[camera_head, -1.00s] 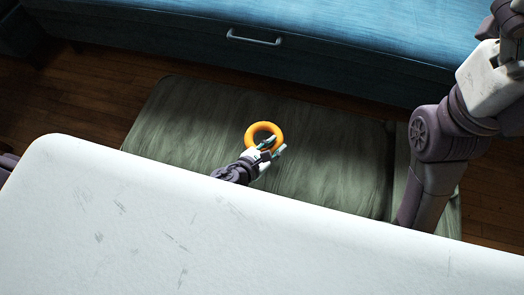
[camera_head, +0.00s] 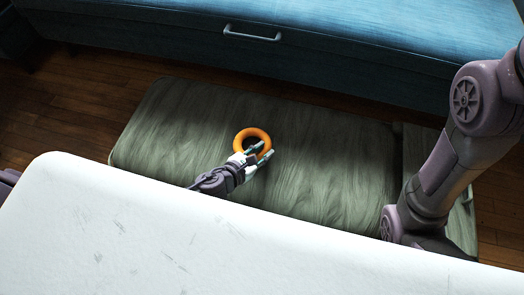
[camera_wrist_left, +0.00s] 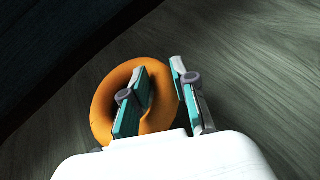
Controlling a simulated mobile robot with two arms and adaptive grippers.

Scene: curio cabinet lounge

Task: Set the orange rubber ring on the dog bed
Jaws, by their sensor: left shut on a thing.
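The orange rubber ring (camera_head: 238,143) is in my left gripper (camera_head: 264,151), over the middle of the grey-green dog bed (camera_head: 180,120). In the left wrist view, the left gripper (camera_wrist_left: 158,68) has one finger through the hole of the ring (camera_wrist_left: 103,105) and the other outside its right side, shut on the rim. The cushion of the bed (camera_wrist_left: 260,60) fills the background there. I cannot tell whether the ring touches the cushion. My right arm crosses the right side of the head view, but its gripper is not seen.
A blue upholstered bench (camera_head: 330,50) with a metal handle (camera_head: 252,33) stands behind the bed. A strip of dark wooden floor (camera_head: 75,105) lies between them and to the left. The bed's surface around the ring is clear.

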